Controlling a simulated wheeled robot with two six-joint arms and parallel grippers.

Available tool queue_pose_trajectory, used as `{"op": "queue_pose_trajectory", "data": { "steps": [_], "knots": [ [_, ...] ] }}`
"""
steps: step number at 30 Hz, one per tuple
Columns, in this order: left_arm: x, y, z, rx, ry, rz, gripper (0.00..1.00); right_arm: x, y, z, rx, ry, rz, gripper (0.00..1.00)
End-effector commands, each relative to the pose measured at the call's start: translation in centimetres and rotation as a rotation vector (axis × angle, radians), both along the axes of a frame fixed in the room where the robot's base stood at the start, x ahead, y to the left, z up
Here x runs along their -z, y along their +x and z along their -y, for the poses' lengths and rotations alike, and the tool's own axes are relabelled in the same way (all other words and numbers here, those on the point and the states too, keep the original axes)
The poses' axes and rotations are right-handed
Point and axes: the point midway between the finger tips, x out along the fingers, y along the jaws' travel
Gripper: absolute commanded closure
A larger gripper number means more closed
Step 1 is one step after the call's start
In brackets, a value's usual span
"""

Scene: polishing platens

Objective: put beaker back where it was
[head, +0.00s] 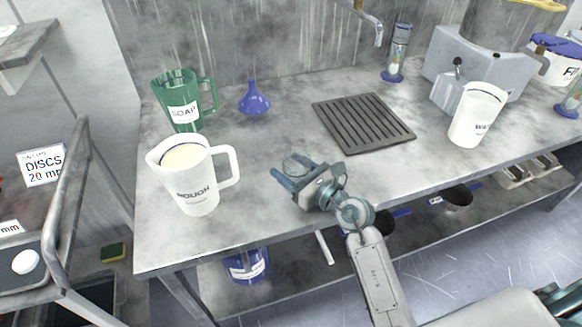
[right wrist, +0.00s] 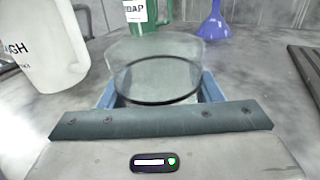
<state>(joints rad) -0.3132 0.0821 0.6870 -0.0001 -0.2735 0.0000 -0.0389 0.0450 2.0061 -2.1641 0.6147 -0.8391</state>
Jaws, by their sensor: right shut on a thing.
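A small clear glass beaker (head: 297,163) is between the fingers of my right gripper (head: 300,174), over the front part of the grey bench. In the right wrist view the beaker (right wrist: 155,75) stands between the two blue fingers, and its dark-edged round outline shows. The right gripper (right wrist: 158,95) is shut on it. The beaker looks empty. I cannot tell whether its base touches the bench top.
On the bench (head: 260,215), a white ROUGH jug (head: 195,190) and green SOAP jug (head: 183,112) stand left. A blue funnel (head: 254,102) and dark slatted mat (head: 362,123) lie behind. Another white jug (head: 475,115) stands right. Bench top between mat and ROUGH jug is mostly clear.

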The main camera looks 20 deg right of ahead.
Motion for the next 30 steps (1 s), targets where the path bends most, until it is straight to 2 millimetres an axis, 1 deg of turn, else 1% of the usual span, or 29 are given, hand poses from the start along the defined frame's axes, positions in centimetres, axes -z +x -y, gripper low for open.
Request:
{"op": "queue_pose_trajectory", "data": {
  "steps": [1,2,3,4,11,15,17,21,24,30],
  "knots": [
    [0.0,-0.1,0.1,0.000,-0.001,-0.003,1.00,0.1,0.0,0.0,0.000,0.000,0.000,0.36],
    [-0.1,-0.1,0.1,0.000,-0.001,-0.004,1.00,0.0,0.0,0.0,0.000,0.000,0.000,0.30],
    [-0.1,-0.2,0.1,0.000,-0.001,-0.006,1.00,0.0,0.0,0.0,0.000,0.000,0.000,0.22],
    [-0.1,-0.3,0.1,0.000,-0.002,-0.006,1.00,0.0,0.0,0.0,0.000,0.000,0.000,0.20],
    [-0.1,-0.2,0.2,0.000,-0.002,-0.004,1.00,0.0,0.0,0.0,0.000,0.000,0.000,0.20],
    [-0.4,0.1,0.2,0.001,-0.002,0.008,1.00,-0.4,-0.1,0.0,0.000,-0.001,0.000,0.20],
    [0.0,0.2,0.2,0.000,-0.002,0.010,1.00,-0.1,-0.8,0.5,0.000,-0.005,-0.001,0.20],
    [0.4,1.1,0.1,0.000,-0.001,0.013,1.00,0.0,-3.3,1.8,-0.001,-0.006,-0.001,0.20],
    [-0.1,2.3,0.0,0.002,0.001,0.019,1.00,0.0,-5.3,2.9,-0.002,-0.007,-0.001,0.20],
    [-0.5,3.1,0.1,0.003,0.000,0.017,1.00,-0.1,-8.5,4.6,-0.002,-0.005,-0.002,0.20]
  ]
}}
